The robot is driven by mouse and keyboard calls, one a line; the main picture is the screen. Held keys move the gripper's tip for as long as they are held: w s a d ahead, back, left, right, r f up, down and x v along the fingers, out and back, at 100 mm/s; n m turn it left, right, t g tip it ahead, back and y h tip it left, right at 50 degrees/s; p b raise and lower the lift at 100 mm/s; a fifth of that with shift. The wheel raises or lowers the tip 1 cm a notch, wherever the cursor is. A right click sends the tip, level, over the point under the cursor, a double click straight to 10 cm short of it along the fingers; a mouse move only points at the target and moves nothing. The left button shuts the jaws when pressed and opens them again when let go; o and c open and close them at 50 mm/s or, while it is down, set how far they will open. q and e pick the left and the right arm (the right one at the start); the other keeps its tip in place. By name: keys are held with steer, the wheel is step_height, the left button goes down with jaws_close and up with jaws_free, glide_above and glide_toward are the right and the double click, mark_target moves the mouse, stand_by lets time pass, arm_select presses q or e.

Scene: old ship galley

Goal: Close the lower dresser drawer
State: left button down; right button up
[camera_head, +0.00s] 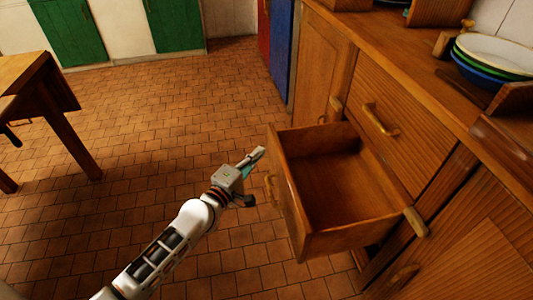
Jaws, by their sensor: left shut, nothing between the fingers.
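The lower dresser drawer (292,205) is pulled well out of the wooden dresser (440,110), and its inside looks empty. A handle sits on its front face, at the left in the picture. My left gripper (258,156) is shut and empty, close to the outer front of the drawer near its handle. I cannot tell whether it touches the drawer front. The upper drawer (395,110), with a wooden handle (380,119), is shut above it. My right gripper is not in view.
Stacked bowls (492,57) stand on the dresser top at the right. A wooden table (50,95) stands at the left. Green doors (68,30) and a blue panel (281,45) are at the back. The tiled floor (150,130) between is clear.

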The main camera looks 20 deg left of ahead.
arm_select(q)
steer(key=shift+w+d, duration=0.35)
steer(key=shift+d, duration=0.3)
steer(key=shift+w+d, duration=0.35)
steer(key=shift+d, duration=0.3)
